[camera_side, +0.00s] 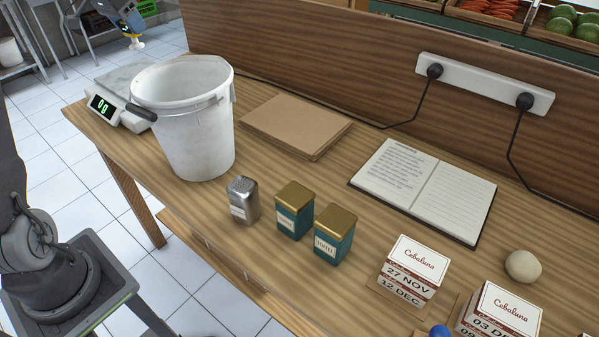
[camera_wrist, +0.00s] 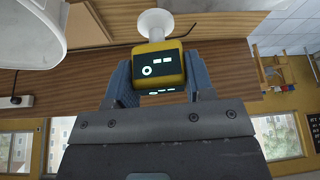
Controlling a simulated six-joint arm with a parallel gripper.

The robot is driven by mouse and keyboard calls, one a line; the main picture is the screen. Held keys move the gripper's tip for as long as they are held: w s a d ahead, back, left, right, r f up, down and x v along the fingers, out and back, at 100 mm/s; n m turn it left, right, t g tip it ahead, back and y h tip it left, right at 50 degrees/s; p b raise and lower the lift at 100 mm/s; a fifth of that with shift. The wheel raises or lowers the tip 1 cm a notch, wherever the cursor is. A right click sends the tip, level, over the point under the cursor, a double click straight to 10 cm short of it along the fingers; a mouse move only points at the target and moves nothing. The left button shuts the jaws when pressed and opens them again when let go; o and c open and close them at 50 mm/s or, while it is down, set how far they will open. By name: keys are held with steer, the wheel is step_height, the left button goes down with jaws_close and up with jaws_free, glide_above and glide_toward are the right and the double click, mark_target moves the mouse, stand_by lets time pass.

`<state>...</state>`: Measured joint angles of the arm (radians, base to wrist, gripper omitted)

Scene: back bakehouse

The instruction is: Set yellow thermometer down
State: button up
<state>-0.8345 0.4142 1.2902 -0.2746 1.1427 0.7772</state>
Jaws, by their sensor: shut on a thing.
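The yellow thermometer (camera_wrist: 158,70) is a small yellow block with a dark display and a white round knob on one end. In the wrist view it sits between the blue fingers of my gripper (camera_wrist: 160,84), which is shut on it. In the side view the thermometer (camera_side: 130,30) shows small at the top left, white end down. There my gripper (camera_side: 128,22) holds it in the air behind the scale, and most of the arm is out of frame.
A white bucket (camera_side: 195,140) stands beside a scale (camera_side: 108,105) reading 0g. Tins (camera_side: 293,212), a metal shaker (camera_side: 243,203), date boxes (camera_side: 415,265), cardboard (camera_side: 295,125), an open book (camera_side: 425,190) and a dough ball (camera_side: 522,266) lie on the wooden table.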

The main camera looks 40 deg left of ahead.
step_height(320, 180, up, 4)
steer(key=shift+r, duration=0.15)
steer(key=w+d+m+h, duration=0.1)
steer(key=w+d+m, duration=0.2)
steer(key=d, duration=0.5)
steer(key=w+d+m+g+h, duration=0.1)
steer(key=w+d+m, duration=0.25)
steer(key=d, duration=0.45)
steer(key=w+d+m+h, duration=0.1)
steer(key=w+d+m, duration=0.25)
steer(key=d, duration=0.45)
steer(key=s+d+m+g+h, duration=0.3)
steer(key=d+m, duration=0.7)
steer(key=d, duration=1.5)
steer(key=shift+g+y, duration=0.3)
steer(key=shift+y, duration=0.2)
steer(key=f, duration=1.9)
steer(key=s+a+f, duration=0.1)
steer(key=f, duration=0.8)
steer(key=shift+f, duration=0.4)
steer(key=shift+f, duration=0.1)
steer(key=o, duration=1)
steer(key=shift+c, duration=0.2)
